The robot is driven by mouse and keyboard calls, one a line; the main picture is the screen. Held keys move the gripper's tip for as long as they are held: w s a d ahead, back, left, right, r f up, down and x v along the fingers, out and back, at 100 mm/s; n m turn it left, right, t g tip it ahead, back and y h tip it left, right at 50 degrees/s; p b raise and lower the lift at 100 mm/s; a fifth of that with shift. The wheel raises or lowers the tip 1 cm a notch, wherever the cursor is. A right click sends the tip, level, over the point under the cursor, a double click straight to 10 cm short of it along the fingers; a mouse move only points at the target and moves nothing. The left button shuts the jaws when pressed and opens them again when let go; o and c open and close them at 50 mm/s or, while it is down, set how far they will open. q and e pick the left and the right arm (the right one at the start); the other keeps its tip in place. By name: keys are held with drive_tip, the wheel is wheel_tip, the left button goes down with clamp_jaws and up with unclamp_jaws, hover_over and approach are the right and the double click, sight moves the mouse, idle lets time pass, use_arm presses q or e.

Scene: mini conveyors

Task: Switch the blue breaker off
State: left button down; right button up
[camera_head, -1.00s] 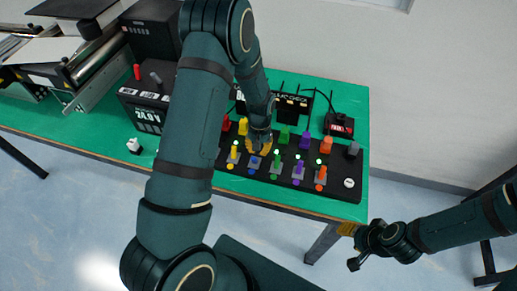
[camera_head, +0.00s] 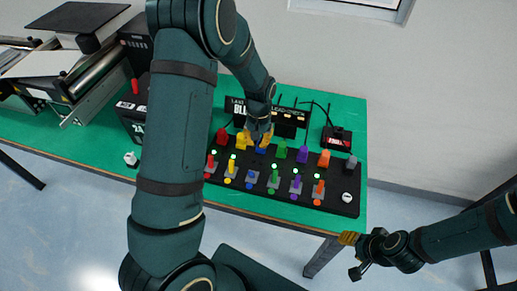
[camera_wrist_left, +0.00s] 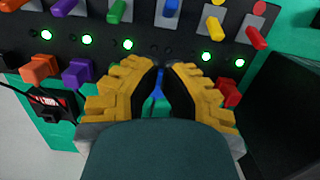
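The blue breaker (camera_head: 251,176) is in the front row of the black panel (camera_head: 335,204). Its small lever lies lower than its neighbours', and the light above it is dark. It also shows at the top of the left wrist view (camera_wrist_left: 170,9). My left gripper (camera_head: 258,141) is behind that row, over the back row of coloured knobs. In the left wrist view its yellow fingers (camera_wrist_left: 161,70) are a little apart, with the back-row blue knob (camera_wrist_left: 156,95) seen between them; contact is unclear. My right gripper (camera_head: 352,240) hangs off the table's front right, its opening unclear.
Neighbouring yellow (camera_head: 231,168) and green (camera_head: 273,176) breakers have lit green lights. The back-row yellow (camera_head: 242,141) and green (camera_head: 281,150) knobs stand close beside my left gripper. A small red-display box (camera_head: 336,138) sits behind. Green table (camera_head: 358,118) is clear at right.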

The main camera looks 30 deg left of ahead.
use_arm(q)
wheel_tip(320, 180, up, 3)
drive_tip(key=shift+w+f, duration=0.1)
drive_tip(key=shift+f, duration=0.05)
use_arm(e)
drive_tip(key=shift+w, duration=0.25)
drive_tip(key=shift+f, duration=0.1)
